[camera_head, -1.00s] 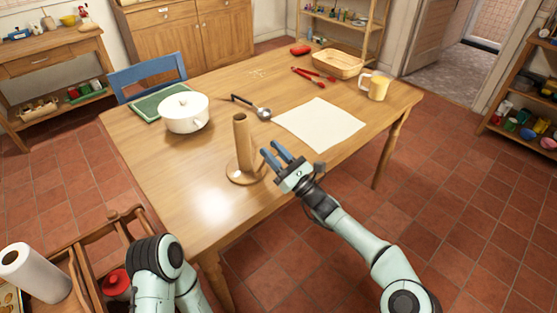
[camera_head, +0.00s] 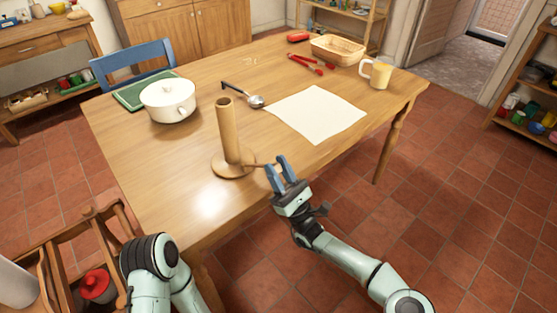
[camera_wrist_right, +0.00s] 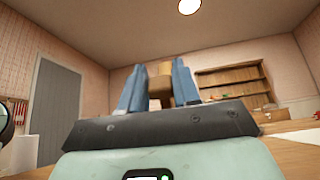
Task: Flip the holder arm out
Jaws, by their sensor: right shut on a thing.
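The wooden holder stands on the table, with a round base (camera_head: 218,166) and an upright post (camera_head: 229,130). A thin wooden holder arm (camera_head: 256,165) sticks out from the base to the right, low over the table. My right gripper (camera_head: 276,166) is at the outer end of this arm, right of the post, near the table's front edge. In the right wrist view a brown wooden piece (camera_wrist_right: 160,83) sits between the blue fingers. My left arm shows at the lower left; its gripper is not visible.
A white sheet (camera_head: 317,114) lies right of the holder, with a ladle (camera_head: 255,101) beside it. A white lidded pot (camera_head: 168,101) is at the left. A yellow mug (camera_head: 376,75), red tongs (camera_head: 305,64) and a basket (camera_head: 338,48) are farther back. A wooden caddy (camera_head: 75,255) is lower left.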

